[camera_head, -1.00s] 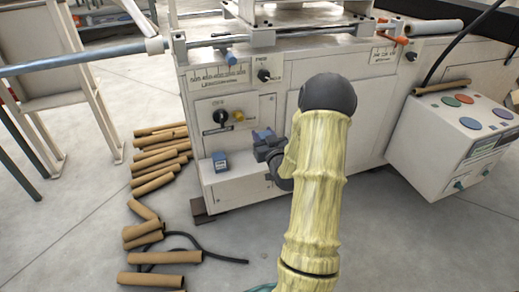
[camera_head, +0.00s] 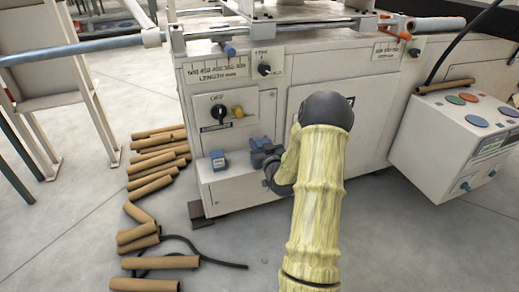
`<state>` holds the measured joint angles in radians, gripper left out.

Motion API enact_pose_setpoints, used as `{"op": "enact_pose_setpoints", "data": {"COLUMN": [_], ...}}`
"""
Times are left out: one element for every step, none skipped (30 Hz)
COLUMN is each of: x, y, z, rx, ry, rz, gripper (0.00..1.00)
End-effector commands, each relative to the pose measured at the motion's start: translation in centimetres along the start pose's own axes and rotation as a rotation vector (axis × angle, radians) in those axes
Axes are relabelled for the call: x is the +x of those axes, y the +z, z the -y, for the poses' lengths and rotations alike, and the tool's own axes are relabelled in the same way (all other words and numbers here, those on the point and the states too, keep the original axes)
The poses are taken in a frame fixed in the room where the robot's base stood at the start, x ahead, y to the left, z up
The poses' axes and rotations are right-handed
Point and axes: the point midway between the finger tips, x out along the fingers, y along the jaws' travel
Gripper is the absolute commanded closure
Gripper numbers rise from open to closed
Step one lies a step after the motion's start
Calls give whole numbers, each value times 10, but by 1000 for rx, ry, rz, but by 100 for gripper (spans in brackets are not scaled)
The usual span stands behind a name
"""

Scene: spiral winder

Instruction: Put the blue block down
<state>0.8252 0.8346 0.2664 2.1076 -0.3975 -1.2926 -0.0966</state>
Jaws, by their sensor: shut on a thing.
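My gripper (camera_head: 262,154) is shut on a blue block (camera_head: 260,143) in front of the white machine's panel, just above or at the ledge (camera_head: 232,184) low on the machine. The gripper's dark fingers hide the lower part of this block, so I cannot tell whether it touches the ledge. A second blue block (camera_head: 218,160) with a pale marking on its front stands on the ledge, to the left of the gripper and apart from it.
A black knob (camera_head: 219,111) and a yellow knob (camera_head: 238,112) sit on the panel above. Several brown tubes (camera_head: 152,160) lie on the floor to the left, with a black cable (camera_head: 215,262) nearby. A control box (camera_head: 440,150) stands at right.

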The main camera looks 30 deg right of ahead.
Motion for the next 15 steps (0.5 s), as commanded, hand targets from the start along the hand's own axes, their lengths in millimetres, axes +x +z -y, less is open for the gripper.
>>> {"op": "enact_pose_setpoints", "data": {"x": [2, 3, 3, 4, 4, 4, 4, 4, 4, 4, 4, 4, 4, 4, 4], "y": [4, 4, 4, 4, 3, 2, 2, 2, 2, 2, 2, 3, 4, 5, 6], "z": [0, 0, 0, 0, 0, 0, 0, 0, 0, 0, 0, 0, 0, 0, 0], "rx": [-1, -1, -1, -1, -1, -1, -1, -1, -1, -1, -1, -1, -1, -1, -1], "ry": [0, 0, -1, -1, -1, -1, -1, -1, -1, -1, -1, -1, -1, -1, -1], "rz": [-6, -5, -5, -4, -4, -4, -4, -4, -4, -4, -4, -4, -4, -4, -4], "gripper": [85, 85, 85, 85, 85, 85, 85, 85, 85, 85, 85, 85, 85, 85, 85]}}
